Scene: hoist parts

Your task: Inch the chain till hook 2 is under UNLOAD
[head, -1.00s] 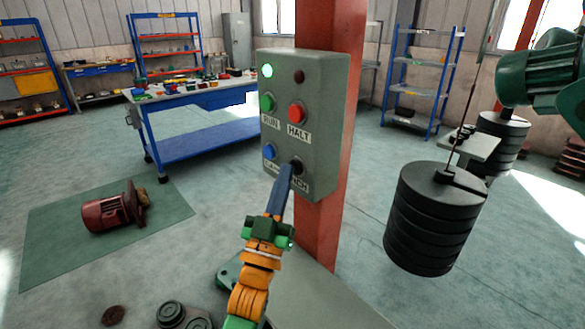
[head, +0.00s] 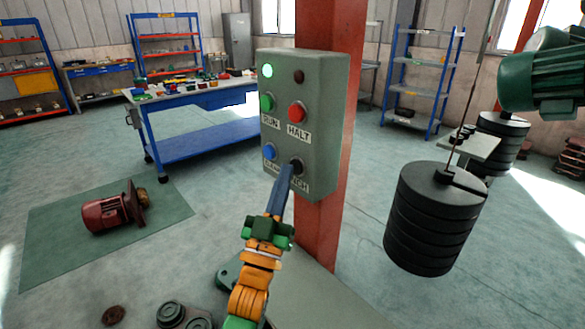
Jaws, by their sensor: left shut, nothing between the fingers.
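A grey-green control box (head: 325,130) is fixed to a red post. It has a green RUN button (head: 267,103), a red HALT button (head: 297,112), a blue button (head: 270,151) and a black button (head: 297,165) at lower right. The label under the black button is partly covered and ends in "NCH". My left gripper (head: 286,173) is shut and empty, its tips at the black button; I cannot tell whether it is pressed. A green ribbed motor (head: 540,80) shows at upper right. Hook 2, the UNLOAD sign and my right gripper are not in view.
A black weight stack (head: 432,220) hangs right of the red post (head: 325,225). Another stack (head: 500,140) is behind it. A red motor (head: 108,212) lies on a green mat (head: 50,255).

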